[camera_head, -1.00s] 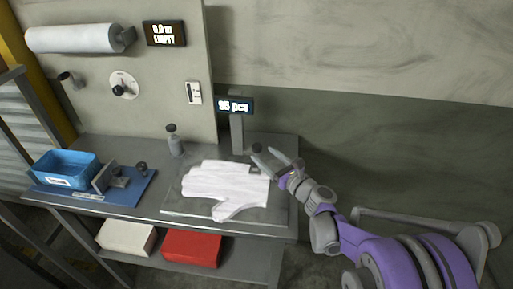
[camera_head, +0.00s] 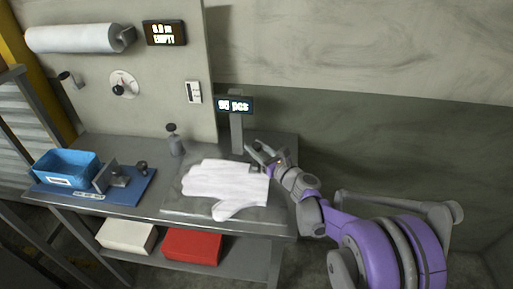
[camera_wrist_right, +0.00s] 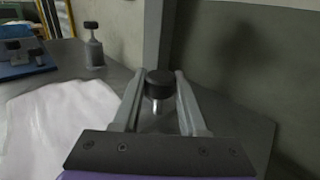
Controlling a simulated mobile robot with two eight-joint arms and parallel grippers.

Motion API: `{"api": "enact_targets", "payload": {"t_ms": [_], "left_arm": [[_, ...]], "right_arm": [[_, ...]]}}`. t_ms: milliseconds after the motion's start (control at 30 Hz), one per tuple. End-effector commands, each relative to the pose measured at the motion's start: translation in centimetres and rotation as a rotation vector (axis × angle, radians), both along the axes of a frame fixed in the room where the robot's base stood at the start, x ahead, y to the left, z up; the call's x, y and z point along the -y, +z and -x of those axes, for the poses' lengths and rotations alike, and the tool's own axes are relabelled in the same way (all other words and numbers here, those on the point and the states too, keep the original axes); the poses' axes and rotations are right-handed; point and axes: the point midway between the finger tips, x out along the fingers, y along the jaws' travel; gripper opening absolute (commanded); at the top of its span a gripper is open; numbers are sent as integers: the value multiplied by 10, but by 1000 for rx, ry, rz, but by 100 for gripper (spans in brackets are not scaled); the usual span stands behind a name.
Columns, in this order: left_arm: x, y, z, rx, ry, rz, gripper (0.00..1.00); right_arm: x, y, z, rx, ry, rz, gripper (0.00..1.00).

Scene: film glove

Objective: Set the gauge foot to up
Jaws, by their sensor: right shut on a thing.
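The gauge foot shows in the right wrist view as a black-capped knob (camera_wrist_right: 158,80) on a short pale metal stem, in front of the grey post. My right gripper (camera_wrist_right: 161,95) has one finger on each side of it and is shut on it. In the head view my right gripper (camera_head: 257,148) is at the base of the post, just behind the white glove (camera_head: 223,186), and hides most of the knob. The glove lies flat on a grey plate (camera_head: 268,212). My left gripper is not in view.
The post (camera_head: 237,135) carries a display (camera_head: 235,105) reading "95 pcs". A dark-topped bottle (camera_head: 175,143) stands left of it. White and red boxes (camera_head: 192,247) lie on the lower shelf.

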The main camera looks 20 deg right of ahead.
Motion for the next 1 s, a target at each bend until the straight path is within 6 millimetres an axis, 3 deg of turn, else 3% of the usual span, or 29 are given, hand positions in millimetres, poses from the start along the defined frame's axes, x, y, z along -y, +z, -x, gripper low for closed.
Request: {"api": "enact_targets", "payload": {"t_ms": [100,1000], "left_arm": [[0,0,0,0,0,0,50],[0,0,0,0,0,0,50]], "right_arm": [[0,0,0,0,0,0,0],[0,0,0,0,0,0,0]]}}
